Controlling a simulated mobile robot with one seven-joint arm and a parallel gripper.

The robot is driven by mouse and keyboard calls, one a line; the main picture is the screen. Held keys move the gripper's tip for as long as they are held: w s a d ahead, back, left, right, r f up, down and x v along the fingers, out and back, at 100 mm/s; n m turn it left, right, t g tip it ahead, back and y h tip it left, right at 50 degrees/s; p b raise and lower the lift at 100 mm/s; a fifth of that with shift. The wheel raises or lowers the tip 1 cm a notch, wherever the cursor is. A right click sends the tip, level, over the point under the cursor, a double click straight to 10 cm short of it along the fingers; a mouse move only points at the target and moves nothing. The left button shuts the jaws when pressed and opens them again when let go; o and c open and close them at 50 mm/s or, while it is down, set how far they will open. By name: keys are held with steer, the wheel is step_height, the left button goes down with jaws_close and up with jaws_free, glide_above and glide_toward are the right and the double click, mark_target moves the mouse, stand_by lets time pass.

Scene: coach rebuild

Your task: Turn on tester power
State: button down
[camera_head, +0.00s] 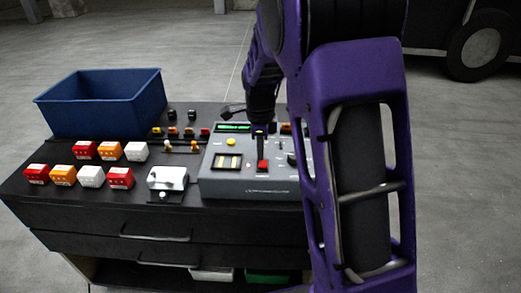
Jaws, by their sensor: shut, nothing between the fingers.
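The tester (249,187) is a grey box on the right part of the black bench top. It has a green lit display (233,127), a yellow button (231,142), a windowed panel (226,162), a red switch or button (262,166) and a dark knob (291,159). My gripper (260,143) is shut and empty. It points down over the tester, just behind the red control in the picture. I cannot tell whether its tips touch the tester. My purple arm hides the tester's right end.
A blue bin (100,112) stands at the bench's back left. Several red, orange and white blocks (91,176) sit in front of it. A white device (167,178) and small coloured parts (181,147) lie left of the tester. Drawers (130,225) are below. A vehicle wheel (481,47) shows at the far right.

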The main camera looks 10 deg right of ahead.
steer(key=shift+s, duration=0.1)
steer(key=shift+s+a+r, duration=0.2)
steer(key=shift+s, duration=0.4)
steer(key=shift+r, duration=0.1)
